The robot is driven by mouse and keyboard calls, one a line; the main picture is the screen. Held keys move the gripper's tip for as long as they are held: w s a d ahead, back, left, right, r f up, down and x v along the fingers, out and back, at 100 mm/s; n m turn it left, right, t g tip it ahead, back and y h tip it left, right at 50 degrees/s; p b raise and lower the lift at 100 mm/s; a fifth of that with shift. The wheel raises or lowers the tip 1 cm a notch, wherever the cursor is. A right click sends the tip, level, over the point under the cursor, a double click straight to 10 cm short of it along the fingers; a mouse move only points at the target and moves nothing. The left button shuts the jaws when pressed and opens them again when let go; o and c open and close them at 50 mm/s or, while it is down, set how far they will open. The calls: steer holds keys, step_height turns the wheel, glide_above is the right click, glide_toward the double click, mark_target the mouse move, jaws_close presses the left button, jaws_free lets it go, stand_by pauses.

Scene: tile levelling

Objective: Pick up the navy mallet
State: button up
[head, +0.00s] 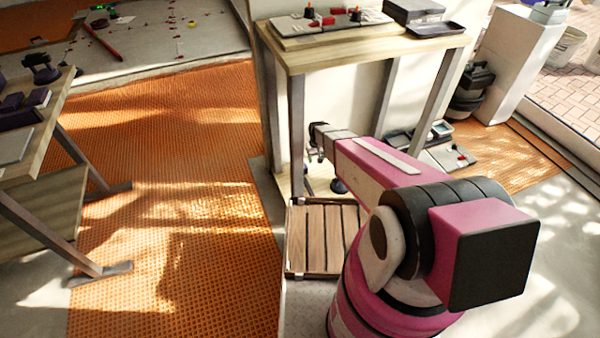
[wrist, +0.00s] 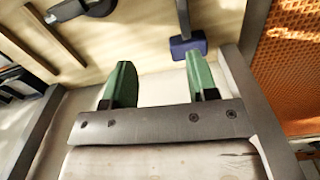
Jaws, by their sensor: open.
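The navy mallet (wrist: 188,47) lies on a pale wooden shelf (wrist: 145,35) in the wrist view. Its blue head is near the shelf's edge and its grey handle runs up out of the picture. My gripper (wrist: 161,75) has two green fingers spread apart with nothing between them. The mallet head shows just beyond the right fingertip, apart from it as far as I can see. In the head view my gripper (head: 317,152) is under the top of the wooden bench (head: 375,50), by its lower shelf. A small dark blue thing (head: 338,186) shows there, partly hidden; I cannot tell what it is.
Grey bench legs (head: 297,130) stand close beside my gripper. A dark round-ended tool (wrist: 85,10) lies on the shelf at upper left in the wrist view. A slatted wooden crate (head: 318,235) is below. Orange matting (head: 185,170) to the left is clear floor.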

steer(key=n, duration=0.1)
glide_toward(305, 179)
steer(key=shift+w+d+f, duration=0.1)
steer(key=shift+w+f, duration=0.1)
steer(key=shift+w, duration=0.15)
step_height(305, 179, down, 5)
steer(key=shift+s+f, duration=0.2)
steer(key=shift+f, duration=1.25)
steer(key=shift+s+f, duration=0.15)
steer(key=shift+f, duration=1.25)
steer(key=shift+r, duration=0.1)
jaws_close()
